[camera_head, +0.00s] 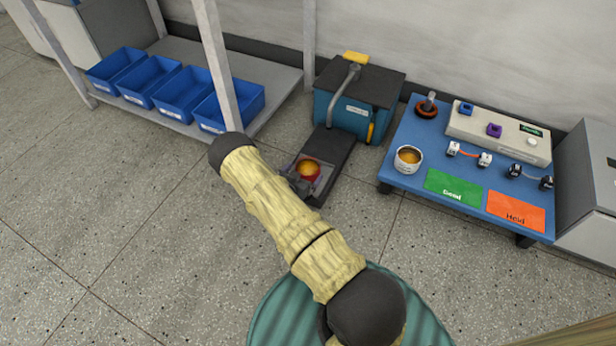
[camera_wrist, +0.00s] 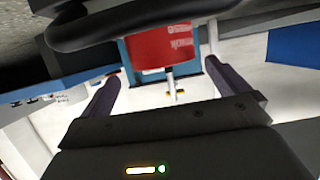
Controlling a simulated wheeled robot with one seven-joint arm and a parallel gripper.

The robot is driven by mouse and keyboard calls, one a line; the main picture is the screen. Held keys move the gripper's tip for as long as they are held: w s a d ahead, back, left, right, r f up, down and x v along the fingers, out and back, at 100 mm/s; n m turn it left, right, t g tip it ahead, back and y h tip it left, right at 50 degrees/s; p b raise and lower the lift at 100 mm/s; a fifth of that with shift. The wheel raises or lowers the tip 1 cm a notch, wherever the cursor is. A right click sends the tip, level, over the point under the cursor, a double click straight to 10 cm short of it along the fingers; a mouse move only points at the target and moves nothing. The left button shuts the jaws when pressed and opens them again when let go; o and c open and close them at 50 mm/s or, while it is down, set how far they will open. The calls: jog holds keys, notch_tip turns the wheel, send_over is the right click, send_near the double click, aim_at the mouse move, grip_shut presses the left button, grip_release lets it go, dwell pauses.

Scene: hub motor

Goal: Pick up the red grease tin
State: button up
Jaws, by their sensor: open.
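The red grease tin (camera_head: 311,168), open at the top with amber grease inside, stands on the dark platform (camera_head: 331,150) in front of the teal machine. In the wrist view the red tin (camera_wrist: 165,48) appears upside down at the upper middle, with pale print on its side. My gripper (camera_head: 298,183) is at the near left side of the tin in the head view. In the wrist view my gripper (camera_wrist: 161,72) is open, its two dark fingers apart with the tin seen between their tips. Whether the fingers reach around the tin is unclear.
The teal machine (camera_head: 345,112) with a grey pipe stands behind the tin. A blue table (camera_head: 408,130) to the right holds a pale tin (camera_head: 408,158), a green card (camera_head: 455,187) and an orange card (camera_head: 515,210). Blue bins (camera_head: 229,105) sit on a shelf at left.

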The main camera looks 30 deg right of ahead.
aim_at(313, 162)
jog(key=shift+w+d, duration=0.15)
jog(key=shift+f, duration=0.15)
jog(key=shift+w+d+f+b, duration=0.4)
jog(key=shift+b, duration=0.3)
jog(key=b+x, duration=0.3)
jog(key=shift+w+f, duration=0.2)
jog(key=shift+f, duration=0.05)
jog(key=shift+w+d+r, duration=0.1)
jog(key=shift+w+d, duration=0.1)
jog(key=shift+d, duration=0.05)
jog(key=shift+c, duration=0.4)
jog(key=c, duration=1)
